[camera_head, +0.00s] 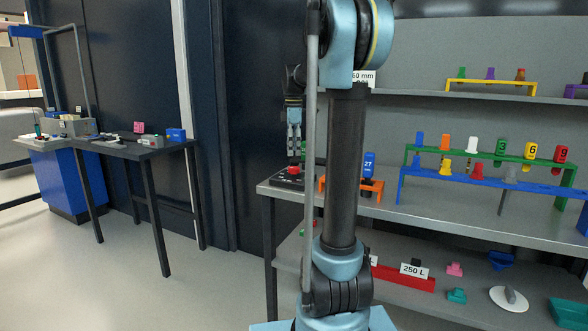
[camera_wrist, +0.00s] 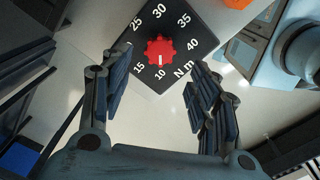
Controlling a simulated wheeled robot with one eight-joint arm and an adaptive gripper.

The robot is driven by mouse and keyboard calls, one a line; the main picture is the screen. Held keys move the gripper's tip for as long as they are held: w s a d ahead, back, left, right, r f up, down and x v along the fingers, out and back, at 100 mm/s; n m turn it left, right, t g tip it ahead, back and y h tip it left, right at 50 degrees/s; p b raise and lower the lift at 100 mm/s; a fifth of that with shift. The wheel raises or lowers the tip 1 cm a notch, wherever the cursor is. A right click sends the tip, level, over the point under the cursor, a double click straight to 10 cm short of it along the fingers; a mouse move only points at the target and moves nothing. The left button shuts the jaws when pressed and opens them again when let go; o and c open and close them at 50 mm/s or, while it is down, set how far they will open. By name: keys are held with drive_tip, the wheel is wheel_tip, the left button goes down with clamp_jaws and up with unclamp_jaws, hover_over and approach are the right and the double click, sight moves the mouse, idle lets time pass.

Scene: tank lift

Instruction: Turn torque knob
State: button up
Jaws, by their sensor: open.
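The torque knob (camera_wrist: 160,52) is red and lobed, with a white mark at its lower side, near the 10. It sits on a black dial plate (camera_wrist: 183,29) marked 10 to 40 and "N m". In the head view the red knob (camera_head: 294,170) and its black base (camera_head: 287,181) stand at the left end of the grey workbench. My gripper (camera_head: 294,148) hangs above the knob, fingers down. In the wrist view the fingers of my gripper (camera_wrist: 160,92) are wide apart, on either side of the dial's lower part and not touching the knob.
An orange stand (camera_head: 352,184) with a blue piece marked 27 is just right of the dial. Green and blue racks (camera_head: 476,183) with coloured pieces stand farther right. A shelf (camera_head: 480,95) runs above the bench. A dark wall is at left.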

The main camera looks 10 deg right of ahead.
sight(294, 167)
wheel_tip(294, 167, down, 8)
drive_tip(key=shift+r, duration=0.15)
drive_tip(key=shift+c, duration=0.2)
drive_tip(key=c, duration=1)
drive_tip(key=shift+d, duration=0.1)
